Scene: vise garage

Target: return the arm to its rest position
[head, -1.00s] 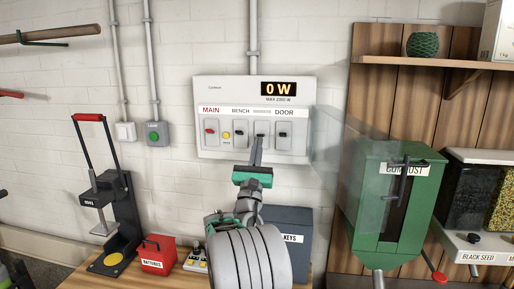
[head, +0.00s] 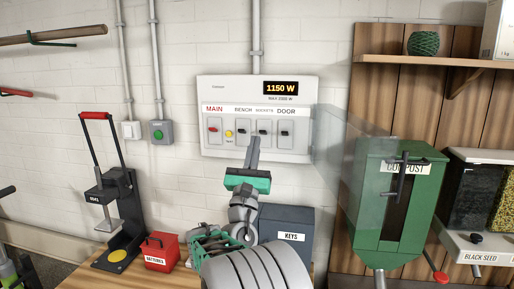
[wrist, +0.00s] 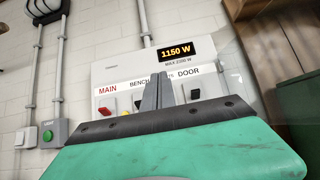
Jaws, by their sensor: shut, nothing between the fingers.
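My gripper (head: 253,147) is in front of the lower part of the white switch panel (head: 219,91), its grey fingers together and empty. In the wrist view my gripper (wrist: 158,92) points up at the panel (wrist: 118,56) and hides part of the switch row. The panel's display (head: 281,88) reads 1150 W. Switches marked MAIN, BENCH, SOCKETS and DOOR sit in a row below it. My arm rises from the bottom middle of the head view, bent below the panel.
A dark KEYS box (head: 292,237) stands right behind my arm. A red BATTERIES box (head: 160,251) and a black press (head: 121,215) stand to the left. The green COMPOST bin (head: 374,205) is at right, with a clear pane (head: 340,150) beside the panel.

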